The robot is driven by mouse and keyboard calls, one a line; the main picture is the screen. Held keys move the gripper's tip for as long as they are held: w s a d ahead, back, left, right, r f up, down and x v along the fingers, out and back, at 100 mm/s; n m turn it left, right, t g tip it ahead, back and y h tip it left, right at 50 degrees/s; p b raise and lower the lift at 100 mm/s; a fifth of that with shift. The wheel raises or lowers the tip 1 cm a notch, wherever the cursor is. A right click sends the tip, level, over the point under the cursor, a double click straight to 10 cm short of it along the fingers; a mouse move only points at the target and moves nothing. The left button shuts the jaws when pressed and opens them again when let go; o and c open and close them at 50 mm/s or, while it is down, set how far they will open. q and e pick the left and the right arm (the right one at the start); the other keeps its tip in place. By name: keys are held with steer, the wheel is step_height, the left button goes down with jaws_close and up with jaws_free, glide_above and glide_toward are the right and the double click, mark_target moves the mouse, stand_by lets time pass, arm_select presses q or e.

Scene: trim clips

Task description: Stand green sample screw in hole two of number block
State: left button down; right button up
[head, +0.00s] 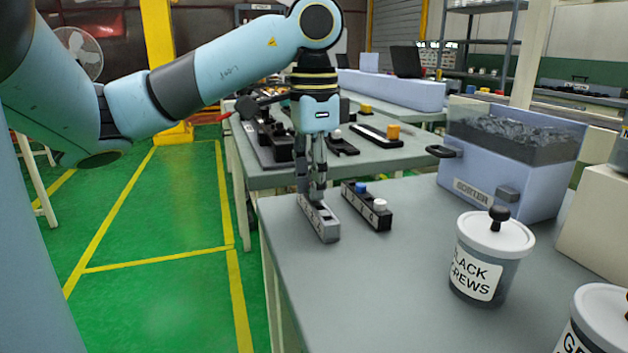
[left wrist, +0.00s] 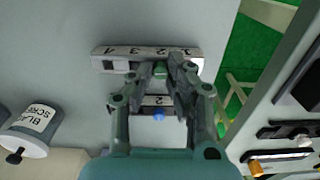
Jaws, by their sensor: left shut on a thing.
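The grey number block (head: 320,221) lies near the table's far left edge. It also shows in the left wrist view (left wrist: 128,66), with numbers along one side and an open dark hole near its left end. My left gripper (head: 316,190) points down over the block's far part. In the left wrist view its fingers (left wrist: 166,72) are shut on the green sample screw (left wrist: 160,69), close to the number two. The fingers hide part of the block, and I cannot tell whether the screw is inside a hole or just above it. My right gripper is not in view.
A black-screws jar (head: 490,255) and a sorter bin (head: 500,185) stand further right. The table's near middle is clear.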

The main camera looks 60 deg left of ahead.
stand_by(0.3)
arm_select(q)
steer(key=c, duration=1.2)
jaws_free()
steer(key=shift+r, duration=0.1)
